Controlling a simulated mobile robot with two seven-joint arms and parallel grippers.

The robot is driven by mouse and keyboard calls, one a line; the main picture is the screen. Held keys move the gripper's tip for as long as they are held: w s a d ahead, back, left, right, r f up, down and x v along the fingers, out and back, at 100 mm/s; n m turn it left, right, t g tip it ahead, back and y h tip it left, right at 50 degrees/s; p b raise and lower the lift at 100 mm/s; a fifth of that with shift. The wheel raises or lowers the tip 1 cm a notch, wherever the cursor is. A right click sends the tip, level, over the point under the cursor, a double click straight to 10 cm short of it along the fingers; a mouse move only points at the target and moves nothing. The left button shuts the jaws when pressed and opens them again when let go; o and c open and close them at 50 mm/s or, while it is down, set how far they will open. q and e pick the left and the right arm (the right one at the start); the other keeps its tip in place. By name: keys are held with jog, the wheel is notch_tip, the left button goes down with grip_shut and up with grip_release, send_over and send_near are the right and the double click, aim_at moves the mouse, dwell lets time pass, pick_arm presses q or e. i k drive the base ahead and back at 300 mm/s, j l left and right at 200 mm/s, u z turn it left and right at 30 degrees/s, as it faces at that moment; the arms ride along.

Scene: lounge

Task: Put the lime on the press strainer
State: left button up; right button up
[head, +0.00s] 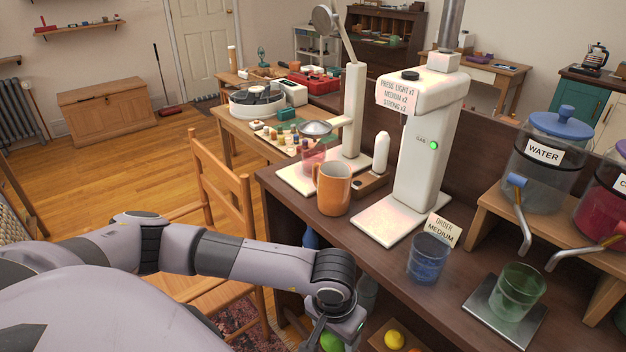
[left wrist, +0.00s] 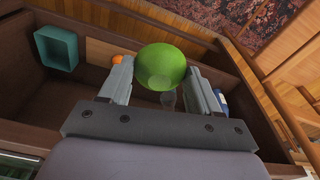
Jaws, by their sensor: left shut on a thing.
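The green lime (head: 331,341) is at the bottom of the head view, partly cut off by its edge. In the left wrist view the lime (left wrist: 160,63) sits between the two fingers of my left gripper (left wrist: 162,82), which is shut on it. In the head view my left gripper (head: 338,322) is low in front of the dark counter. The metal press strainer (head: 316,128) appears to be the shiny round part above a pinkish glass, beside the white lever press (head: 354,110). The gripper is well below and in front of it. My right gripper is not in view.
An orange mug (head: 332,188) stands close in front of the press. A white gas dispenser (head: 418,160), blue glass (head: 428,258) and green glass (head: 517,291) stand on the counter (head: 385,268). A wooden chair (head: 225,190) is left. A teal box (left wrist: 56,48) shows in the left wrist view.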

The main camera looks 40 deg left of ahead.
aim_at(315, 128)
jog(key=i+j, duration=0.1)
jog(key=j, duration=0.35)
jog(key=i+j, duration=0.1)
jog(key=j, duration=0.35)
jog(key=i+j+z, duration=0.1)
jog(key=j, duration=0.35)
